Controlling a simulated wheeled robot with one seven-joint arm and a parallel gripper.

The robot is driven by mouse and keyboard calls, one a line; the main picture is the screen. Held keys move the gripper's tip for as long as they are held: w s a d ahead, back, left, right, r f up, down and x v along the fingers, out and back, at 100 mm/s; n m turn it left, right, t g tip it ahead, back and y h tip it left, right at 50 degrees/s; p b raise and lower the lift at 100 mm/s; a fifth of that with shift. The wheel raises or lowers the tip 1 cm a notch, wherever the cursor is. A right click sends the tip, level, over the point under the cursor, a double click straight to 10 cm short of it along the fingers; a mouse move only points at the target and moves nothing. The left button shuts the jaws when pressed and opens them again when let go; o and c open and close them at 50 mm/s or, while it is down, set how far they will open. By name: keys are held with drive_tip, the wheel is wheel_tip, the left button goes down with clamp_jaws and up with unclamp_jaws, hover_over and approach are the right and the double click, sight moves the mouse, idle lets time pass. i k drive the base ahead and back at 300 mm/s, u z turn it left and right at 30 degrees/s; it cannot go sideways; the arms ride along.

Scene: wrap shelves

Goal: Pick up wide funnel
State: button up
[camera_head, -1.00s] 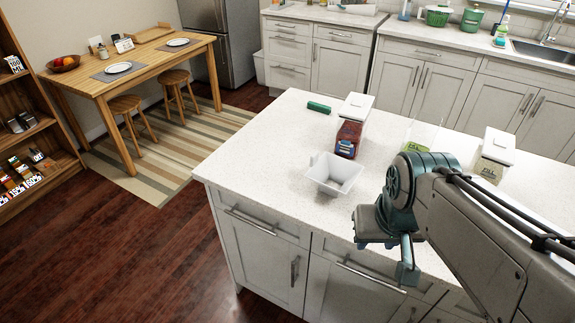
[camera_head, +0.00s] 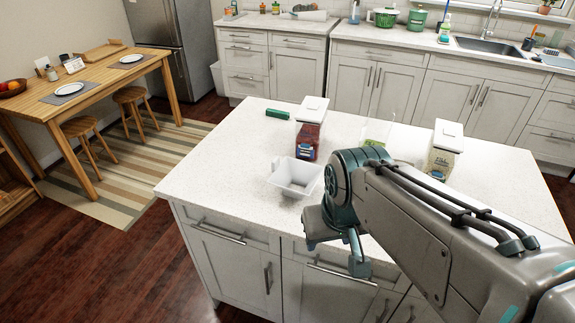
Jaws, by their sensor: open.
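The wide funnel appears to be the white, square, wide-mouthed piece (camera_head: 295,176) with a small tab at its left. It sits near the front edge of the island counter in the head view. My gripper (camera_head: 338,246) is open and empty, in front of and to the right of the funnel in the picture. The two are apart. The funnel's underside is hidden by its own walls.
On the white island top (camera_head: 215,160) stand a red-filled container (camera_head: 308,138), a green roll-like item (camera_head: 277,114), a clear upright item (camera_head: 377,130) and a white-lidded container (camera_head: 443,155). The counter left of the funnel is clear.

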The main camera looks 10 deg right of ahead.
sight(291, 170)
drive_tip(key=z, duration=3.15)
drive_tip(key=k, duration=1.65)
drive_tip(key=u, duration=1.6)
drive_tip(key=i, duration=1)
drive_tip(key=z, duration=0.05)
